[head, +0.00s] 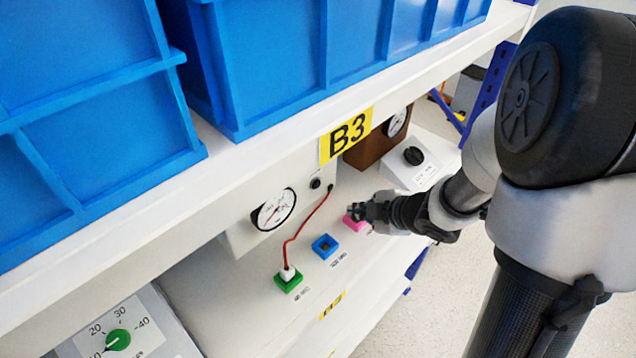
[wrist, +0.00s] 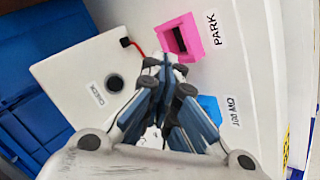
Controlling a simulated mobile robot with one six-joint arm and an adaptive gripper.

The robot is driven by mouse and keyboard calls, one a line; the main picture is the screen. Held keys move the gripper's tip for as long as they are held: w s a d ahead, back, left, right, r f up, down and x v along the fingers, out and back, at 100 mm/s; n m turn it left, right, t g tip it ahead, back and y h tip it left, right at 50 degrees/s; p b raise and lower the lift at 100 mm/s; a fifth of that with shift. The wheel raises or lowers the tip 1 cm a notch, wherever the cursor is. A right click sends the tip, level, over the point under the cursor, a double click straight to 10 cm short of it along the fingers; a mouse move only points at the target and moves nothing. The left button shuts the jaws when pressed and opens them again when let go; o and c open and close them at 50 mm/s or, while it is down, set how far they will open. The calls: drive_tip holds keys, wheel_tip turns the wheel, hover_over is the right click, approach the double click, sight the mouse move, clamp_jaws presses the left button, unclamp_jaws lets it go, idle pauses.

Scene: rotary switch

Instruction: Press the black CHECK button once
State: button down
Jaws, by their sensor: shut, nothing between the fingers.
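The black CHECK button (wrist: 115,83) is a round dark button on the white panel of the meter box, just left of my fingers in the wrist view, with its CHECK label beside it. In the head view the small dark button (head: 316,184) sits on the box's front, right of the dial gauge (head: 275,210). My gripper (head: 357,212) is shut and empty, in front of the box to the right of the button and over the pink socket. In the wrist view its fingertips (wrist: 166,68) are together, apart from the button in the picture.
A pink PARK socket (wrist: 182,39) and a blue socket (head: 325,246) lie on the white shelf. A red cable (head: 304,228) runs from the box to a plug in the green socket (head: 288,281). Blue bins (head: 290,60) stand on the shelf above, whose edge overhangs the box.

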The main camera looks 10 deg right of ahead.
drive_tip(key=shift+w+a, duration=0.85)
drive_tip(key=shift+w, duration=0.3)
drive_tip(key=shift+w+a, duration=0.8)
drive_tip(key=shift+w, duration=0.35)
drive_tip(key=shift+w+a, duration=0.85)
drive_tip(key=shift+w, duration=0.3)
drive_tip(key=shift+w+a, duration=0.1)
drive_tip(key=shift+w, duration=0.05)
drive_tip(key=shift+w+a, duration=0.15)
drive_tip(key=shift+w, duration=0.05)
drive_tip(key=shift+w+a, duration=0.25)
drive_tip(key=shift+w, duration=0.1)
drive_tip(key=shift+s, duration=0.1)
drive_tip(key=shift+s+d, duration=0.5)
drive_tip(key=shift+s, duration=0.1)
drive_tip(key=shift+s+d, duration=0.75)
drive_tip(key=shift+s, duration=0.25)
drive_tip(key=shift+s+d, duration=0.7)
drive_tip(key=shift+s, duration=0.3)
